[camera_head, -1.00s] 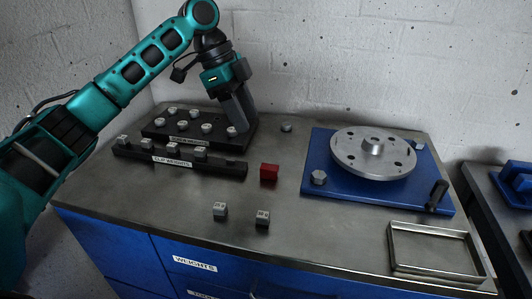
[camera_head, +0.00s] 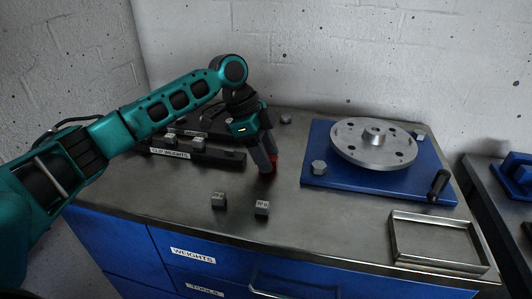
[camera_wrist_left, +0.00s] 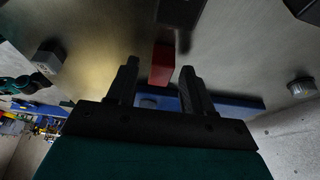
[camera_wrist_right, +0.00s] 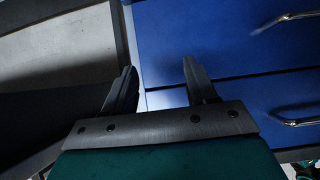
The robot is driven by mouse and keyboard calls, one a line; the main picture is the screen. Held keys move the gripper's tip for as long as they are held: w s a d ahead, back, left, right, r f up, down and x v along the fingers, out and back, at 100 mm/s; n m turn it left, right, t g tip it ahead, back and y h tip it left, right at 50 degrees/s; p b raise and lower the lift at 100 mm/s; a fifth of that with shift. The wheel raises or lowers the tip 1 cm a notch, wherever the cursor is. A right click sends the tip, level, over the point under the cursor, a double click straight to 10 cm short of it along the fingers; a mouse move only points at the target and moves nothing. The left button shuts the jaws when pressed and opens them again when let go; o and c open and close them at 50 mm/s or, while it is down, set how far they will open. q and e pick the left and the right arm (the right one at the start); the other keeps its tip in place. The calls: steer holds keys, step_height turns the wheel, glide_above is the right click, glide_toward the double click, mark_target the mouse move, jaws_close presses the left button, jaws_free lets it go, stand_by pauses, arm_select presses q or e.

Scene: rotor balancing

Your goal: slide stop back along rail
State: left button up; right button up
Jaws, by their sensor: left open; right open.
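The red block (camera_head: 275,160), which I take to be the stop, stands on the grey bench top near the right end of the black clip weights rail (camera_head: 228,157). My left gripper (camera_head: 268,168) is open and low over it, hiding part of it. In the left wrist view, the red block (camera_wrist_left: 162,64) shows between the two parted fingers (camera_wrist_left: 158,72); I cannot tell whether either touches it. My right gripper (camera_wrist_right: 158,68) is open and empty in its wrist view, in front of blue drawer fronts. It is not in the head view.
Two small grey blocks (camera_head: 219,199) (camera_head: 262,208) lie in front of the left gripper. To the right are the blue base (camera_head: 315,150) with its metal rotor (camera_head: 350,145) and an empty metal tray (camera_head: 440,262).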

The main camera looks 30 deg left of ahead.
arm_select(q)
jaws_close()
stand_by(0.4)
